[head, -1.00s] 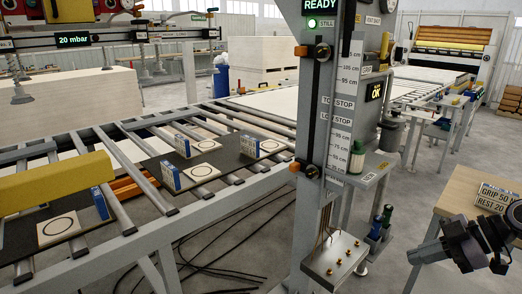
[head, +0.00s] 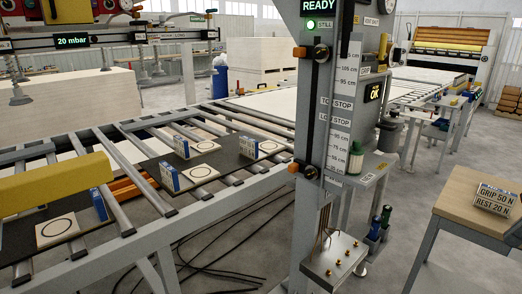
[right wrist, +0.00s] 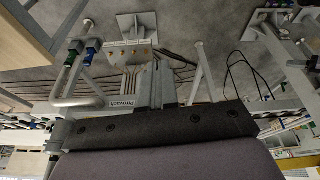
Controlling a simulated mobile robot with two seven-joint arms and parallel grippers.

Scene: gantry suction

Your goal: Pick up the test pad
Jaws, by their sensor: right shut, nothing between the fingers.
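No item is labelled as the test pad, so I cannot tell for certain which it is. A small block lettered "GRIP 50 N REST 20 N" (head: 494,198) lies on the wooden top of a stand (head: 455,208) at the right edge of the head view. Several pale square pads with black rings, one at the front left (head: 58,230), lie on dark mats on the roller conveyor. My right gripper is out of the head view; its dark bolted part (right wrist: 152,125) fills the lower right wrist view, shut and empty. My left gripper is not in view.
A grey gantry post (head: 318,120) with a scale and a green "READY" display stands mid-view. A metal plate with brass knobs (head: 337,262) sits at its foot. The roller conveyor (head: 200,215) fills the left. Cables lie on the floor.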

